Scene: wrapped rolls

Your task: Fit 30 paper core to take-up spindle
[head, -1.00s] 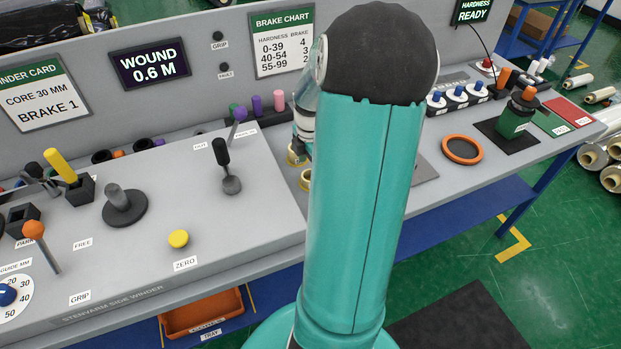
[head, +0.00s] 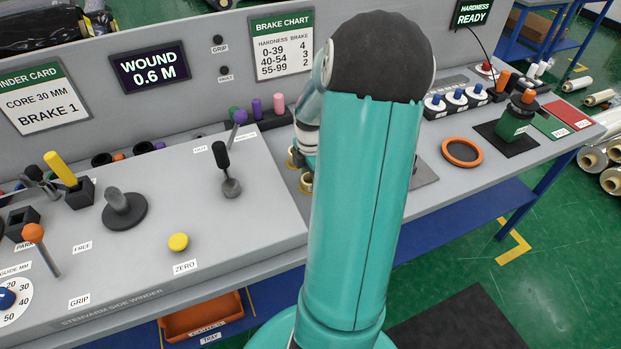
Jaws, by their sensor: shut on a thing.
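Small tan rings (head: 306,183), which look like paper cores, stand on the bench just left of my upright teal arm and are partly covered by it. A grey stub on a dark round flange (head: 123,207) stands on the winder's sloped panel at left; it looks like the take-up spindle, and no core shows around it. My forearm reaches down behind my upper arm toward the tan rings. The winder card (head: 43,98) reads core 30 mm, brake 1.
A black-handled lever (head: 222,160), a yellow-handled lever (head: 60,168), an orange-knobbed lever (head: 33,234) and a yellow zero button (head: 178,242) stand on the panel. An orange ring (head: 462,153) lies on the bench at right.

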